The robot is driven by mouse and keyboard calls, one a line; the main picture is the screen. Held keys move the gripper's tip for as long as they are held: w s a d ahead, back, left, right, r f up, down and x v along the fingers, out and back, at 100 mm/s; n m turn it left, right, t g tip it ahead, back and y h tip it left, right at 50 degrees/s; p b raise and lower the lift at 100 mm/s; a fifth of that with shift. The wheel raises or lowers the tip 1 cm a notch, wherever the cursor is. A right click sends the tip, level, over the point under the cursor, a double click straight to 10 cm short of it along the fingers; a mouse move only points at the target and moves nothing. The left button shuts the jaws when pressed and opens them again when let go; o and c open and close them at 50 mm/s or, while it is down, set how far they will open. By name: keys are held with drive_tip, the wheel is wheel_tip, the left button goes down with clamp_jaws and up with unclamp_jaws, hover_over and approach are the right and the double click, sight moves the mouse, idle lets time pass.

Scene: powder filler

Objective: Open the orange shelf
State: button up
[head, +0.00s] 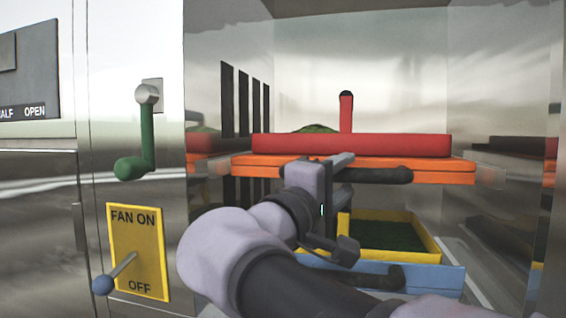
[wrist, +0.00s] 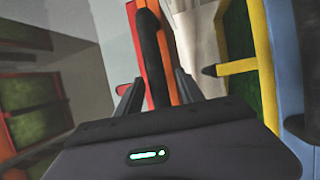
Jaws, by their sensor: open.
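The orange shelf (head: 450,179) is a flat slab inside the metal cabinet, with a red tray (head: 400,146) on top. A dark handle (head: 390,175) runs along its front edge. My gripper (head: 338,162) is in front of the shelf, level with the handle, and hides part of it. In the wrist view the open fingers (wrist: 157,82) straddle the dark handle (wrist: 149,45), with the orange edge (wrist: 172,75) behind it. I cannot tell whether a finger touches the handle.
Below is a blue shelf (head: 440,279) with its own dark handle and a yellow-rimmed tray (head: 433,240) on it. Left on the cabinet front are a green crank (head: 147,145) and a yellow fan switch plate (head: 150,240). The cabinet's right wall is close.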

drive_tip(key=shift+w+d+r+p, duration=0.3)
drive_tip(key=shift+w+d+r, duration=0.25)
drive_tip(key=shift+w+d, duration=0.15)
drive_tip(key=shift+x, duration=1.15)
drive_tip(key=shift+s+a+f, duration=0.1)
drive_tip(key=shift+a+f, duration=0.1)
clamp_jaws()
